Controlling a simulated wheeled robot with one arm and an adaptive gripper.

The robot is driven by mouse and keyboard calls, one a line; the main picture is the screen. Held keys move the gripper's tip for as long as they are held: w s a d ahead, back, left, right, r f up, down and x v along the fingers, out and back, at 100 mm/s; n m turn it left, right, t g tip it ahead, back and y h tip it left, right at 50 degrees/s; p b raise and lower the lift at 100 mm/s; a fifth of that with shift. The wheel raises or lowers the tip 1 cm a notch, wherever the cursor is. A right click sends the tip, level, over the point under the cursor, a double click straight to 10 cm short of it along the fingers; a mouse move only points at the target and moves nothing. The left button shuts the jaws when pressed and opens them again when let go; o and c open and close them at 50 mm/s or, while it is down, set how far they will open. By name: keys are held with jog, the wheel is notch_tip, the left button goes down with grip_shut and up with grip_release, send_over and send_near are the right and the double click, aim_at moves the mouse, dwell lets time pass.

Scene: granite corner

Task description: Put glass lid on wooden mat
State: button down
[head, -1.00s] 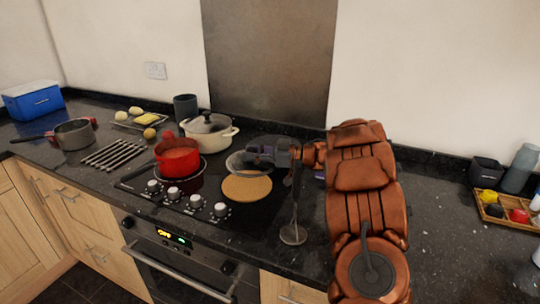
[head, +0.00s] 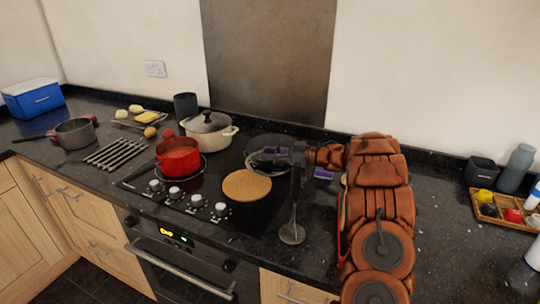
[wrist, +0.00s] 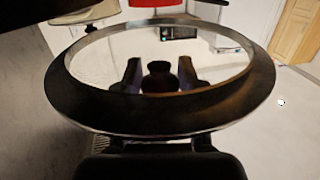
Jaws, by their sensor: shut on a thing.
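The round wooden mat (head: 247,186) lies flat on the black hob, to the right of the red pot, with nothing on it. My gripper (head: 276,156) is behind and to the right of the mat. It is shut on the glass lid (head: 257,167), which is partly hidden by the gripper and hard to make out against the dark hob. In the wrist view the lid's wide dark rim (wrist: 165,107) surrounds clear glass, and the dark knob sits between the two fingers of my gripper (wrist: 160,76). The lid appears apart from the mat.
The red pot (head: 178,157) and a cream pot with a lid (head: 210,130) stand left of and behind the mat. A ladle (head: 292,233) lies to the right, near the counter's front edge. Control knobs (head: 197,201) line the hob's front.

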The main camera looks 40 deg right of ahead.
jog(key=shift+f, duration=0.55)
